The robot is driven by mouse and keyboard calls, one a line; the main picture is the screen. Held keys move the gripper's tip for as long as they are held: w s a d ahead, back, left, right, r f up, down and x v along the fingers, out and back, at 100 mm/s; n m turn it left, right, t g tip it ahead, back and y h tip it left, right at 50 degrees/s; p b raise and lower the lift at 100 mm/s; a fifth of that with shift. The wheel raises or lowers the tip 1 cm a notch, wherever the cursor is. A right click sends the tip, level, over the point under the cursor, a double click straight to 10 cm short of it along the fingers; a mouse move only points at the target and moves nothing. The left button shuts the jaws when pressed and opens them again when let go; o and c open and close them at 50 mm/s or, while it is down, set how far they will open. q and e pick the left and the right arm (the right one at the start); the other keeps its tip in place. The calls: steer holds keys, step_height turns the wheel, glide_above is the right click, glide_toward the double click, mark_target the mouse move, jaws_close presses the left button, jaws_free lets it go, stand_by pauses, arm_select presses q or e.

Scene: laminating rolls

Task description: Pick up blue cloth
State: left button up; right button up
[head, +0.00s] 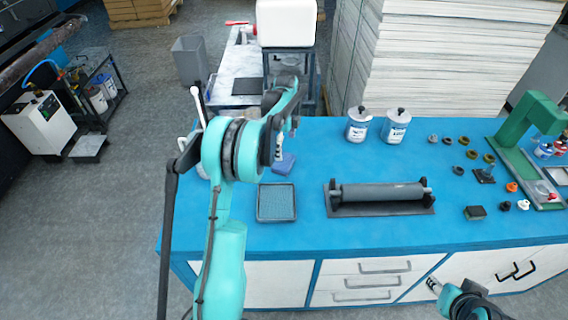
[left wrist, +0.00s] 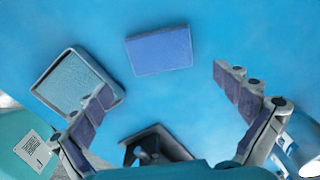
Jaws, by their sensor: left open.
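The blue cloth (head: 284,163) is a small folded blue-violet rectangle lying flat on the blue bench top, behind the grey square tray (head: 277,217). In the left wrist view the cloth (left wrist: 160,50) lies beyond my fingertips, between their lines, with nothing touching it. My left gripper (head: 286,140) is over the bench by the cloth; the arm partly covers this area in the head view. In the left wrist view its fingers (left wrist: 167,85) are spread wide and empty. My right gripper (head: 434,286) is at the lower right, in front of the bench, its fingers too small to read.
A grey roller on a dark base (head: 380,197) lies right of the tray. Two labelled cans (head: 358,126) (head: 396,127) stand behind it. Several small parts and a green press (head: 516,150) are at the right. White stacked sheets (head: 440,60) rise behind the bench.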

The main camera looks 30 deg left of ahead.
mark_target(284, 161)
arm_select(q)
step_height(284, 161, down, 2)
steer(key=shift+f+b, duration=0.1)
steer(key=shift+b, duration=0.2)
steer(key=f, duration=0.1)
steer(key=f+b, duration=0.1)
steer(key=f, duration=0.1)
steer(key=f+b, duration=0.1)
steer(key=f, duration=0.1)
steer(key=shift+a+f, duration=0.25)
steer(key=shift+a, duration=0.1)
steer(key=shift+r, duration=0.1)
steer(key=c, duration=1)
steer(key=shift+o, duration=0.2)
steer(key=shift+r, duration=0.3)
step_height(284, 161, up, 4)
steer(key=shift+f+p, duration=0.1)
steer(key=shift+p, duration=0.8)
steer(key=d+r+p, duration=0.2)
steer(key=d+r, duration=0.4)
steer(key=d, duration=0.5)
steer(key=shift+d+r+p, duration=0.3)
steer(key=shift+d, duration=0.05)
steer(key=shift+w, duration=0.1)
